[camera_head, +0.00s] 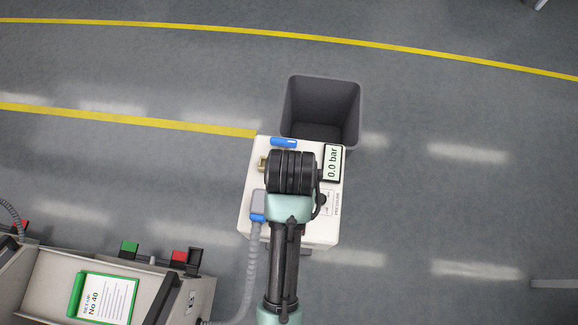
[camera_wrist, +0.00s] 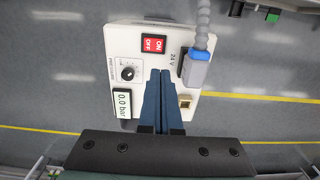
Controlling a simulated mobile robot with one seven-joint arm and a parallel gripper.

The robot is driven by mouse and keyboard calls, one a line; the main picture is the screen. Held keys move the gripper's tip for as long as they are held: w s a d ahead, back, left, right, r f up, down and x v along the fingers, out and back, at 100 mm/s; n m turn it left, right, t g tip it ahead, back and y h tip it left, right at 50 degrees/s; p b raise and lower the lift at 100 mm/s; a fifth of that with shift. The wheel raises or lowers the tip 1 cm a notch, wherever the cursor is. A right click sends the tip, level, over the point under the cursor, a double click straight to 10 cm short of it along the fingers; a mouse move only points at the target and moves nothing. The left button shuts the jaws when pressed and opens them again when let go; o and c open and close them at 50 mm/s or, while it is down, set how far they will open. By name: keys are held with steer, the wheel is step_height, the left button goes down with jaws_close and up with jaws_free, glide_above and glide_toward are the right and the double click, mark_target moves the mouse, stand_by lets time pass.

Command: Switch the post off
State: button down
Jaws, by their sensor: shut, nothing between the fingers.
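The post is a white box (camera_head: 325,236) below my arm in the head view; its top also fills the middle of the wrist view (camera_wrist: 120,42). A red rocker switch marked ON and OFF (camera_wrist: 154,47) sits near its far edge in the wrist view. My arm hides the switch in the head view. My gripper (camera_wrist: 160,72) is shut and empty, its blue fingers over the top of the post, with the tips just below the switch in the wrist picture. I cannot tell the height of the tips. The display (camera_wrist: 122,105) reads 0.0 bar.
A pressure knob (camera_wrist: 128,73) lies left of the fingers. A grey-blue 24 V plug with a hose (camera_wrist: 196,68) and a brass fitting (camera_wrist: 185,102) lie right. A dark bin (camera_head: 321,105) stands beside the post.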

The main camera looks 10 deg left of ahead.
stand_by(0.3)
step_height(320, 180, down, 14)
steer(key=shift+r+p, duration=0.1)
steer(key=shift+p, duration=0.2)
stand_by(0.5)
steer(key=shift+a+f, duration=0.1)
steer(key=shift+f, duration=0.2)
steer(key=shift+r, duration=0.1)
steer(key=shift+d+r+p, duration=0.25)
steer(key=shift+d+p, duration=0.2)
steer(key=shift+d, duration=0.3)
steer(key=shift+r, duration=0.1)
